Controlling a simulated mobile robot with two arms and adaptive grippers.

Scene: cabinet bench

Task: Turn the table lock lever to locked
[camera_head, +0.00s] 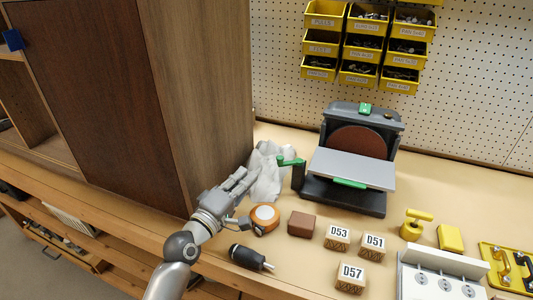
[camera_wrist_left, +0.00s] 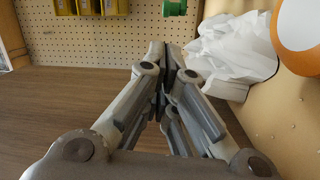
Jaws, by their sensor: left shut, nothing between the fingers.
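The disc sander (camera_head: 355,150) stands on the bench, with a grey tilted table (camera_head: 352,168) in front of its brown disc. A green-handled lever (camera_head: 290,161) sticks out at the sander's left side; I cannot tell which setting it is at. A green part also shows at the top of the left wrist view (camera_wrist_left: 174,7). My left gripper (camera_head: 250,176) is shut and empty, left of the lever and apart from it, beside a crumpled white cloth (camera_head: 267,172). Its closed fingers show in the left wrist view (camera_wrist_left: 167,62). My right gripper is not in view.
A tall brown cabinet (camera_head: 120,90) stands close left of my arm. An orange-and-white roll (camera_head: 265,217), a brown block (camera_head: 302,223), a black-handled tool (camera_head: 250,257) and labelled blocks (camera_head: 337,238) lie in front. Yellow bins (camera_head: 365,45) hang on the pegboard.

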